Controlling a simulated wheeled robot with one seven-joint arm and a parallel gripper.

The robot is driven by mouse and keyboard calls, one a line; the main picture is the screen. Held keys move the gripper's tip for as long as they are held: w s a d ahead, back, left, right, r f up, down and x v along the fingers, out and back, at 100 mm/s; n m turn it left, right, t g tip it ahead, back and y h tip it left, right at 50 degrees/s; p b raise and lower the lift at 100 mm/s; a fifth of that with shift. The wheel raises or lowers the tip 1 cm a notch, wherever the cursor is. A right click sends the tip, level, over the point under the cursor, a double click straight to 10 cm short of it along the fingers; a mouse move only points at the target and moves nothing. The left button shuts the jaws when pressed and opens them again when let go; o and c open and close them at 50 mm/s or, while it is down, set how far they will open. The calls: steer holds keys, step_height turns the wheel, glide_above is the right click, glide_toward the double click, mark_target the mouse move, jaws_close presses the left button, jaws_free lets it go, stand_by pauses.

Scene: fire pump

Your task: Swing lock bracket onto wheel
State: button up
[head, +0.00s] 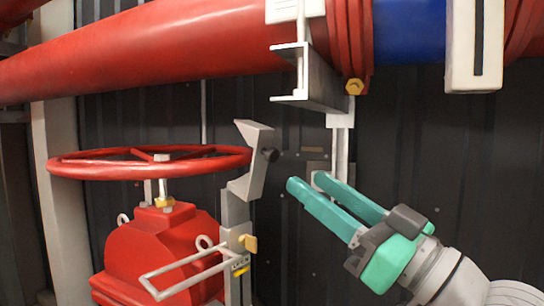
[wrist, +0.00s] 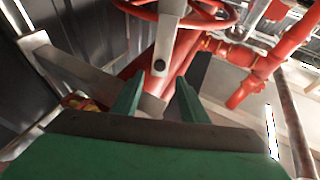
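The lock bracket (head: 248,165) is a grey angled plate on an upright grey post, with a black knob (head: 270,155) on its right side. It stands at the right edge of the red handwheel (head: 95,168); I cannot tell whether it touches the rim. In the wrist view the bracket (wrist: 170,30) and its dark knob (wrist: 160,63) show just beyond the fingertips, with the red wheel (wrist: 215,18) behind. My gripper (head: 305,181) is right of and slightly below the knob, pointing at it. Its two green fingers (wrist: 160,82) are apart, with nothing visibly held between them.
A large red pipe (head: 170,45) runs across the top, with a grey support bracket (head: 315,85) hanging above my gripper. The red valve body (head: 160,250) stands below the wheel, with a wire handle (head: 185,275) in front. Dark wall panels (head: 440,150) are behind.

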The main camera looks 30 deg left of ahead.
mark_target(274, 158)
steer(key=x, duration=1)
steer(key=shift+w+a+r, duration=0.1)
steer(key=shift+w+a, duration=0.1)
steer(key=shift+a, duration=0.2)
steer(key=shift+s+a, duration=0.1)
jaws_close()
